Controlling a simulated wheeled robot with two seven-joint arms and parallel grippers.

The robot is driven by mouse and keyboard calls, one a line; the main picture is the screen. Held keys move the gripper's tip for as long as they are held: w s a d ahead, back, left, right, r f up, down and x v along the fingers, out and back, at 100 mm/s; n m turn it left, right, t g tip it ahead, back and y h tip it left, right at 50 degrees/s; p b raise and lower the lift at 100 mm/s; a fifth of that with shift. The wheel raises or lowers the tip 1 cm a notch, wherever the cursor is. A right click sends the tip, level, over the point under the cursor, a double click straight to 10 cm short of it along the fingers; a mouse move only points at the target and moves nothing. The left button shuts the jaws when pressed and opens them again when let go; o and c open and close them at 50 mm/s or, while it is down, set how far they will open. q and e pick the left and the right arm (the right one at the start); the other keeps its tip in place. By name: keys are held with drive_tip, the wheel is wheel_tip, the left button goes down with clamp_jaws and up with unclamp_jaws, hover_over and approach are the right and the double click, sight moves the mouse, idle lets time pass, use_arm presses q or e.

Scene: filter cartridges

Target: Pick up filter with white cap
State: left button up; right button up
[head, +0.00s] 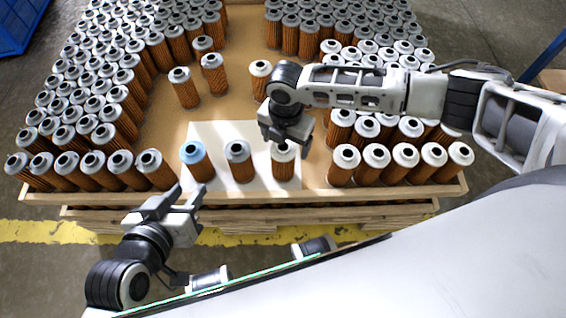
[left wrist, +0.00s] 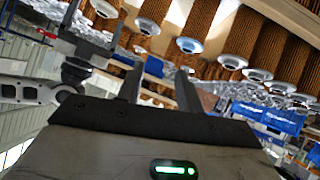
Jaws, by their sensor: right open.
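The filter with the white cap (head: 283,172) stands upright at the right of a white sheet (head: 262,184), near the pallet's front edge. My right gripper (head: 286,143) is open, pointing down over its cap, with a finger on either side. The gripper hides part of the cap, and I cannot tell whether it touches. A grey-capped filter (head: 241,165) and a blue-capped filter (head: 197,163) stand to its left. My left gripper (head: 186,191) is open and empty in front of the pallet edge; its spread fingers show in the left wrist view (left wrist: 158,82).
Dense rows of brown filters with grey caps (head: 70,165) fill the left and back. White-capped filters (head: 405,160) fill the right. A few loose filters (head: 185,90) stand mid-pallet. The tan pallet surface (head: 236,75) is partly clear. A blue crate (head: 18,25) is at the far left.

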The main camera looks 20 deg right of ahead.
drive_tip(key=f+b, duration=0.1)
drive_tip(key=f, duration=0.3)
drive_tip(key=f+b, duration=0.1)
drive_tip(key=f, duration=0.1)
drive_tip(key=shift+a+f+b, duration=0.2)
drive_tip(key=shift+a+b, duration=0.05)
drive_tip(key=shift+b, duration=0.1)
drive_tip(key=shift+f, duration=0.15)
use_arm(q)
drive_tip(key=shift+w+d+r+t+h, duration=0.1)
drive_tip(key=shift+d+r+t+h, duration=0.15)
drive_tip(key=shift+r+t, duration=0.25)
drive_tip(key=shift+w+d+r+t+h, duration=0.1)
drive_tip(key=shift+d+r+t+h, duration=0.15)
drive_tip(key=shift+r, duration=0.3)
use_arm(e)
drive_tip(key=c, duration=1)
